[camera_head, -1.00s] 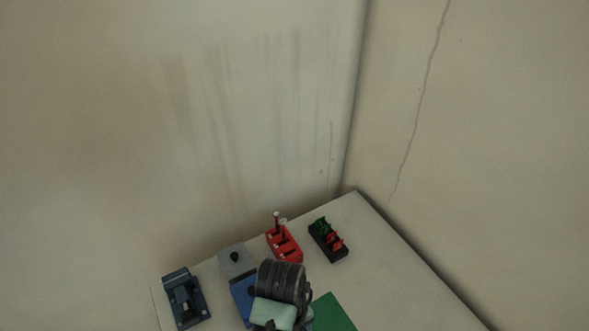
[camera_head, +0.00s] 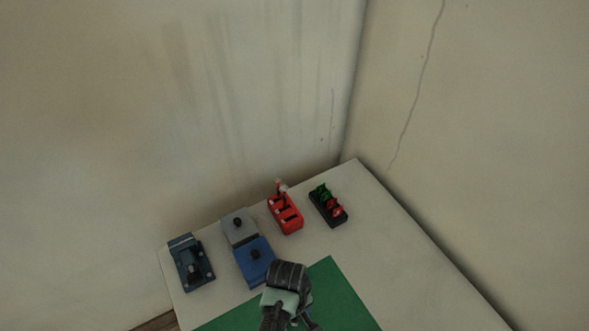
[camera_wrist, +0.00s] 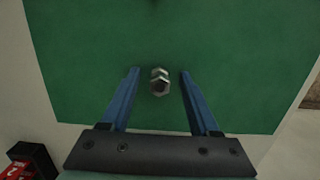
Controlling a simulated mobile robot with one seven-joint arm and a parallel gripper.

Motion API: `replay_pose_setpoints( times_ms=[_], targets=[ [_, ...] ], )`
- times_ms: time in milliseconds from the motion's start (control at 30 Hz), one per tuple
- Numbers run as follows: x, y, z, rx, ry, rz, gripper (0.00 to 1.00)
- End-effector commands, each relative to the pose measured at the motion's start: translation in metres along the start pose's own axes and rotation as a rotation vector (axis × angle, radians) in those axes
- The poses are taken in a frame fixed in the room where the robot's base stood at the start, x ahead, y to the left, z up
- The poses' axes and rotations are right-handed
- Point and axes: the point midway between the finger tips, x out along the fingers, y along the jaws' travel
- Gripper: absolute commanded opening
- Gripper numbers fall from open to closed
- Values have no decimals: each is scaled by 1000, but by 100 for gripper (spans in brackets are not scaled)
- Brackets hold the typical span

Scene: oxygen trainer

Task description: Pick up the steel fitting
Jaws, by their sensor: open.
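The steel fitting (camera_wrist: 159,82) shows in the wrist view as a small silvery, hex-ended piece over the green mat (camera_wrist: 80,60). It lies between the two blue fingers of my gripper (camera_wrist: 159,75), with clear space on both sides, so the fingers are apart and do not touch it. In the head view my gripper and wrist (camera_head: 287,285) are above the green mat (camera_head: 335,290). The fitting is hidden there behind my arm.
Along the table's back edge stand a dark blue-grey device (camera_head: 191,263), a grey box (camera_head: 238,227), a blue box (camera_head: 255,261), a red holder (camera_head: 285,214) and a black rack with green and red clips (camera_head: 328,206). The right table surface (camera_head: 400,240) is bare.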

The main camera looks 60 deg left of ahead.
Motion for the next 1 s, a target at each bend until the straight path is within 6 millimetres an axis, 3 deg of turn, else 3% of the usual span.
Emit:
replay_pose_setpoints(
  times_ms=[133,467,1000],
  targets=[
    [0,0,0,0,0,0,58],
    [-1,0,0,0,0,0,0],
    [-7,1,0,0,1,2,0]
  ],
)
